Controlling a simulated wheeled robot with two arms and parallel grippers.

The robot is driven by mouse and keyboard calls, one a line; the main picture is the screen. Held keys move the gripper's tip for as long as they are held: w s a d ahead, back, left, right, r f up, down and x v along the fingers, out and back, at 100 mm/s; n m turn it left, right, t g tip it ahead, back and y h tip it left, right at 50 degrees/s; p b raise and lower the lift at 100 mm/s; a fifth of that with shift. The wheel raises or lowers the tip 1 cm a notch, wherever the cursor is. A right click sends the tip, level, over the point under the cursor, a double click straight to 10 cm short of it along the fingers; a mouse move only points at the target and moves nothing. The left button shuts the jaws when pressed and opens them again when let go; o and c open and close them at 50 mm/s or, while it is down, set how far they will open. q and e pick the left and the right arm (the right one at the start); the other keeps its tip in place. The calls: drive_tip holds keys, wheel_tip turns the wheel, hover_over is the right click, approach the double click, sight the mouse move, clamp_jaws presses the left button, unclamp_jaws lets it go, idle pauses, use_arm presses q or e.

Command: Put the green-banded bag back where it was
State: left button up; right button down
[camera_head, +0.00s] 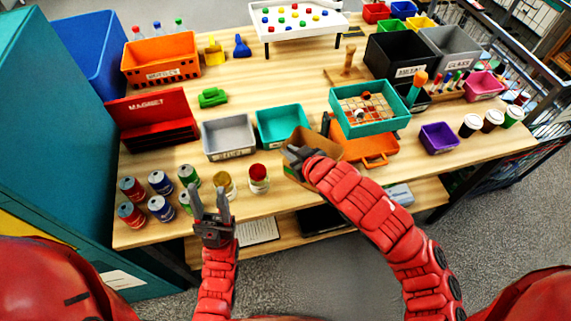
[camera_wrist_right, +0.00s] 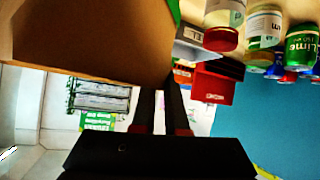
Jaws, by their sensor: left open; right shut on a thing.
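A brown paper bag (camera_head: 302,134) is in my right gripper (camera_head: 293,155), just in front of the teal tray, over the front part of the table. The gripper and arm hide much of it. In the right wrist view the bag (camera_wrist_right: 85,35) fills the upper left, close to the fingers, with a narrow green strip at its right edge. My right gripper (camera_wrist_right: 160,110) is shut on the bag's edge. My left gripper (camera_head: 208,196) is open and empty at the table's front edge, fingers pointing away from me, close to the cans and jars.
Several cans (camera_head: 160,182) and jars (camera_head: 259,178) stand at front left. A grey bin (camera_head: 229,152) and teal tray (camera_head: 262,137) are behind them. An orange tray (camera_head: 372,160), teal crate (camera_head: 397,123) and purple bin (camera_head: 438,140) lie right. Bare wood shows mid-table.

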drive_tip(key=shift+w+a, duration=0.4)
drive_tip(key=shift+w, duration=0.05)
drive_tip(key=f, duration=0.1)
drive_tip(key=f+p, duration=0.2)
drive_tip(key=shift+w+a, duration=0.2)
drive_tip(key=shift+a, duration=0.05)
drive_tip(key=shift+f, duration=0.25)
drive_tip(key=c, duration=0.9)
unclamp_jaws()
drive_tip(key=shift+d, duration=0.1)
